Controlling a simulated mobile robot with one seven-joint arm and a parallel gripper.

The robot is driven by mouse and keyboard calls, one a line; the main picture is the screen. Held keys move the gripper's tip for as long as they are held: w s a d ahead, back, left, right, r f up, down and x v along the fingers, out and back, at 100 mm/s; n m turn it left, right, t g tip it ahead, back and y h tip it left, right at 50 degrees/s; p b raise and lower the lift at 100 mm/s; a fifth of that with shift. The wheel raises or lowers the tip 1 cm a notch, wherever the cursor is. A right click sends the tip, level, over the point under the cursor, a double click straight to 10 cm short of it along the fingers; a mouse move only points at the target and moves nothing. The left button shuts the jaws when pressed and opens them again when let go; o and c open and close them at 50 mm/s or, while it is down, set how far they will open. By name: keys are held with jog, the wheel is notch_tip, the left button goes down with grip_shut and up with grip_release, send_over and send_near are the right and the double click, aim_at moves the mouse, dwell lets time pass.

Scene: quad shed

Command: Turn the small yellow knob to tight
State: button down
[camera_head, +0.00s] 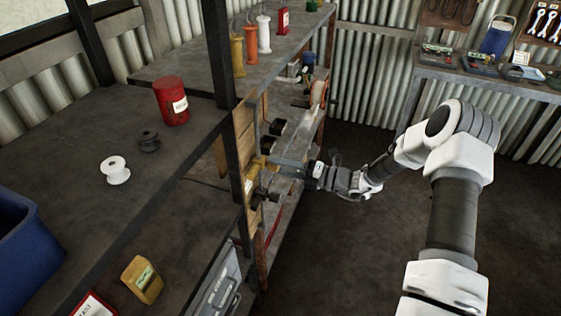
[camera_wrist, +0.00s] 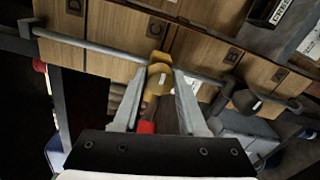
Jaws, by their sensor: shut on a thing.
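The small yellow knob (camera_wrist: 160,72) sits on a grey horizontal rod (camera_wrist: 100,47) in front of wooden drawer fronts in the wrist view. My gripper (camera_wrist: 161,82) is shut on it, with one finger on each side. A small pale mark shows on the knob's face. In the head view my gripper (camera_head: 277,165) reaches in from the right to the shelf's wooden front, where a bit of yellow (camera_head: 263,163) shows. Which way the knob is turned cannot be told.
A black knob (camera_wrist: 246,101) is on the rod to the right of the yellow one. Something red (camera_wrist: 146,127) shows below, between my fingers. A dark shelf post (camera_head: 223,110) stands left of my gripper. The floor (camera_head: 350,250) in front is clear.

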jog(key=shift+m, duration=0.5)
jog(key=shift+c, duration=2.2)
grip_release()
jog(key=b+v, duration=0.2)
jog(key=v, duration=1.5)
jog(key=shift+d, duration=0.2)
jog(key=shift+s, duration=0.1)
